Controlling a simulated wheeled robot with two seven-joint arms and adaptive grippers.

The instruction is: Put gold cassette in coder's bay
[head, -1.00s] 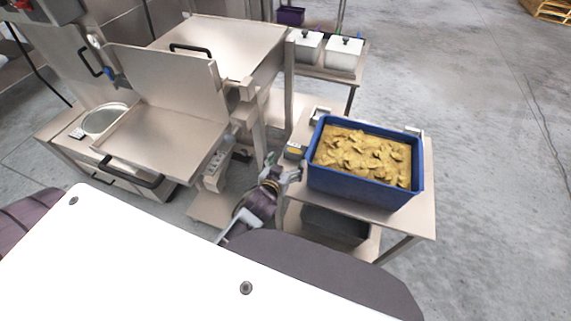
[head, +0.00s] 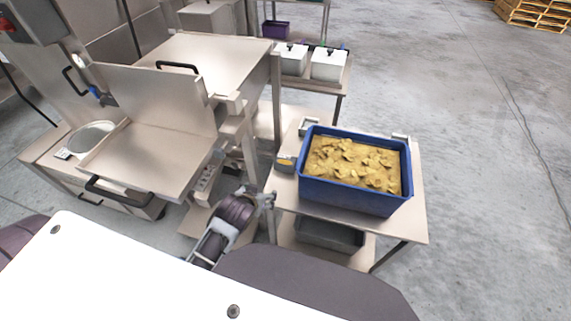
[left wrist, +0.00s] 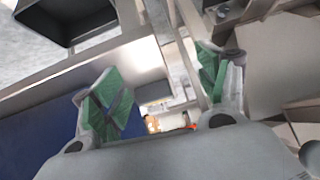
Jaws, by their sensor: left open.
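A small grey box with a yellow-gold face (head: 286,160) sits at the left edge of the side table (head: 416,215), beside the blue crate. I cannot tell whether it is the gold cassette or the coder with something in it. My left gripper (head: 266,198) is by the table's front left corner, below and apart from that box. My right gripper is out of view.
The blue crate (head: 345,199) of golden pieces fills most of the side table. A small grey device (head: 307,126) stands behind the box. A grey bin (head: 328,235) is on the lower shelf. Floor at right is clear.

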